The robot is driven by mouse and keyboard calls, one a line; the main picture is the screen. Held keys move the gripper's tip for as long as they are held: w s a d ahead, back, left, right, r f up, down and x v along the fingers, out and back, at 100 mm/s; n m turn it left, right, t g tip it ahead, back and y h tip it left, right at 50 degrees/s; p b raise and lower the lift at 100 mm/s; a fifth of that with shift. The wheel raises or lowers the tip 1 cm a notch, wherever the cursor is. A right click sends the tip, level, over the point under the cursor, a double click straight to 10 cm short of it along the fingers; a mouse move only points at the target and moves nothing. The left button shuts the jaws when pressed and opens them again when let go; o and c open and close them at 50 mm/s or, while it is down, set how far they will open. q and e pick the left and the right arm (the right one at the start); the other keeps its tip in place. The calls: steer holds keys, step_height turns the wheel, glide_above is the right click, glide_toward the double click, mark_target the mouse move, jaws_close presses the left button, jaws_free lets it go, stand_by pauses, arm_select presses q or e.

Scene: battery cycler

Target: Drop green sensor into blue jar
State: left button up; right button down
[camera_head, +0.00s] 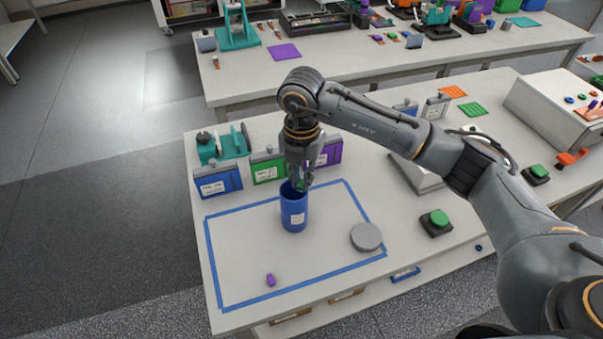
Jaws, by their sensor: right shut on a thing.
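The blue jar (294,213) stands upright and open on the table, inside the blue tape outline, with a white label on its side. My right gripper (301,184) points down right over the jar's mouth, its fingertips at about the rim. It is shut on the green sensor (302,184), of which only a small green bit shows between the fingers. Whether the sensor is inside the rim or just above it is hard to tell. My left gripper is not in view.
A grey round lid (366,237) and a small purple piece (270,280) lie by the tape outline (213,260). Blue (218,182), green (268,168) and purple (328,152) boxes stand behind the jar. A green button (438,219) is to the right. The outline's front left is clear.

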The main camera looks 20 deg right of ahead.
mark_target(301, 183)
steer(key=c, duration=1.3)
jaws_free()
step_height(301, 183, up, 12)
